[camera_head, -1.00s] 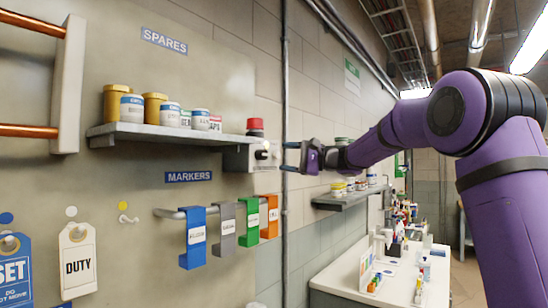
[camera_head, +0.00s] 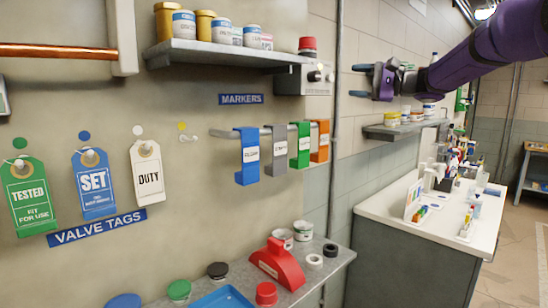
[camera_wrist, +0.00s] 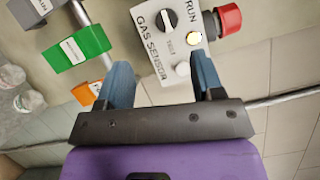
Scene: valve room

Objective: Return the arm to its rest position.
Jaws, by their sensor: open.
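My gripper (camera_head: 358,81) is at the end of my purple arm, in the upper right of the head view. Its two blue fingers point left toward the wall and are apart, with nothing between them. In the wrist view the fingers (camera_wrist: 161,82) stand open below the gas sensor box (camera_wrist: 172,30). That box has a black knob, a lit yellow lamp and a red button. In the head view the gas sensor box (camera_head: 318,80) is to the left of my gripper, under the end of the spares shelf. I cannot tell the exact gap between them.
A marker rail holds blue (camera_head: 247,157), grey (camera_head: 275,150), green (camera_head: 300,146) and orange (camera_head: 320,141) markers. A vertical pipe (camera_head: 336,130) runs beside them. A wall shelf with jars (camera_head: 405,130) is below my arm. A white bench (camera_head: 440,215) stands at right; floor is open beyond it.

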